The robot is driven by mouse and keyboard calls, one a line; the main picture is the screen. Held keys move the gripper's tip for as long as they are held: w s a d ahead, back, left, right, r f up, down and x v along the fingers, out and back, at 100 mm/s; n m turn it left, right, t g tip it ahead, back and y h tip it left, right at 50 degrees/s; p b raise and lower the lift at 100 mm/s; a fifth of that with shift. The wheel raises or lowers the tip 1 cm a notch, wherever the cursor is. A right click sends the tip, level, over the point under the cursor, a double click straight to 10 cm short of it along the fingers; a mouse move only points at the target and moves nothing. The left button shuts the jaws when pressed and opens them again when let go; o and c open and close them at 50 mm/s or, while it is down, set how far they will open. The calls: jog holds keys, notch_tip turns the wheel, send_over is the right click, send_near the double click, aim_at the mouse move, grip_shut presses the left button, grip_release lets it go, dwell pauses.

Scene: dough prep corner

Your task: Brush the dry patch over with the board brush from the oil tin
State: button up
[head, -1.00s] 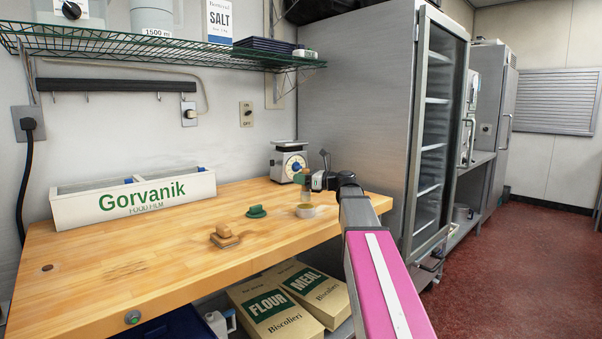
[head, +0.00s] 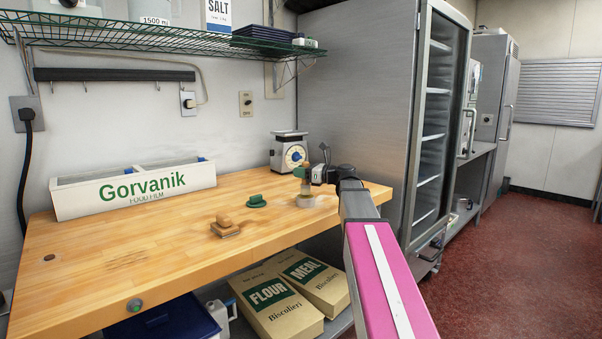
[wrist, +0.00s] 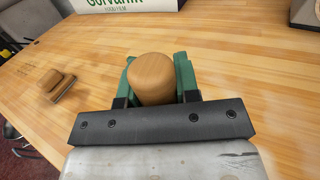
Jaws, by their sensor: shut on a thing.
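My gripper (head: 304,174) has green fingertips and is shut on the board brush, whose round wooden handle top (wrist: 152,79) shows between them in the wrist view. The dry patch (head: 127,262) looks like a faint, darker streaked area on the wood at the front left.
A dial scale (head: 290,153) stands behind the tin, and a long white film box (head: 135,190) at the back left. The front left is clear.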

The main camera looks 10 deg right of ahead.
jog(key=shift+f, duration=0.6)
dwell(1.3)
jog(key=shift+r, duration=0.1)
notch_tip(320, 180, up, 7)
dwell(0.9)
dwell(0.4)
